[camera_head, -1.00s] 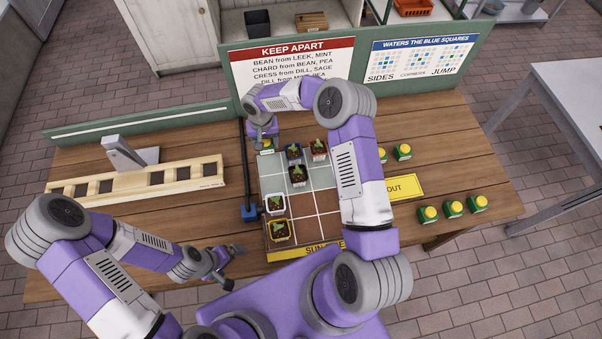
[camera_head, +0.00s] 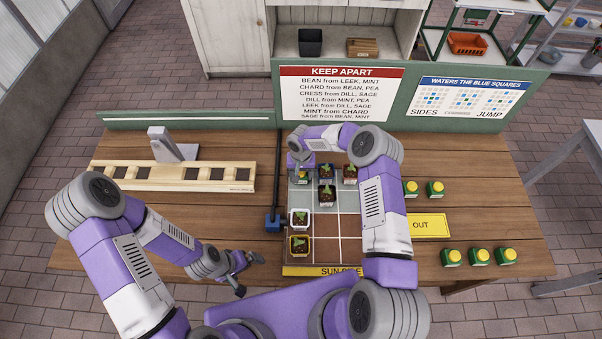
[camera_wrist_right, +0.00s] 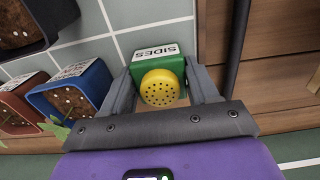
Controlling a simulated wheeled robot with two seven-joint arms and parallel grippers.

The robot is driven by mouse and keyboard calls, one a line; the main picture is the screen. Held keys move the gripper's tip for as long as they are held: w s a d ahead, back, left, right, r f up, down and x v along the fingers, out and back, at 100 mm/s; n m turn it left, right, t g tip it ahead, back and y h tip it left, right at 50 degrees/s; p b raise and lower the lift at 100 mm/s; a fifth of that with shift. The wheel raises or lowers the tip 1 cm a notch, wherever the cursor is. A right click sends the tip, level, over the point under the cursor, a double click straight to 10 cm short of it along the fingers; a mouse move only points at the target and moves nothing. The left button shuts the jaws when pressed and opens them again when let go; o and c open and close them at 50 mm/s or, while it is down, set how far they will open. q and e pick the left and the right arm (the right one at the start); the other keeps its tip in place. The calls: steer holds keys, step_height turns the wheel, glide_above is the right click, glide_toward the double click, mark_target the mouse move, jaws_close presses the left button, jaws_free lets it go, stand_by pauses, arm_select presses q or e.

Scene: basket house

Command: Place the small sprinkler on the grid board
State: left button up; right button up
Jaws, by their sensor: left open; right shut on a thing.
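The small sprinkler (camera_wrist_right: 158,84) is a green block with a yellow perforated top and a label reading SIDES. My right gripper (camera_wrist_right: 162,92) is shut on it, with one finger on each side, in the right wrist view. In the head view my right gripper (camera_head: 299,168) is at the far left corner of the grid board (camera_head: 325,223), partly hiding the sprinkler. I cannot tell whether the sprinkler touches the board. Several potted seedlings stand on the board, including a blue pot (camera_head: 312,171). My left gripper (camera_head: 243,272) is open and empty, left of the board's near end.
Several other green and yellow sprinklers (camera_head: 479,257) stand at the table's right, near a yellow OUT sign (camera_head: 427,225). A wooden slotted rack (camera_head: 170,177) lies at the left. A dark rail with a blue block (camera_head: 272,223) runs along the board's left edge.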

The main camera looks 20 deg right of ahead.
steer(key=shift+f, duration=0.15)
steer(key=o, duration=1.1)
step_height(320, 180, up, 12)
steer(key=shift+r+b, duration=0.15)
steer(key=shift+b, duration=0.15)
steer(key=shift+s, duration=0.1)
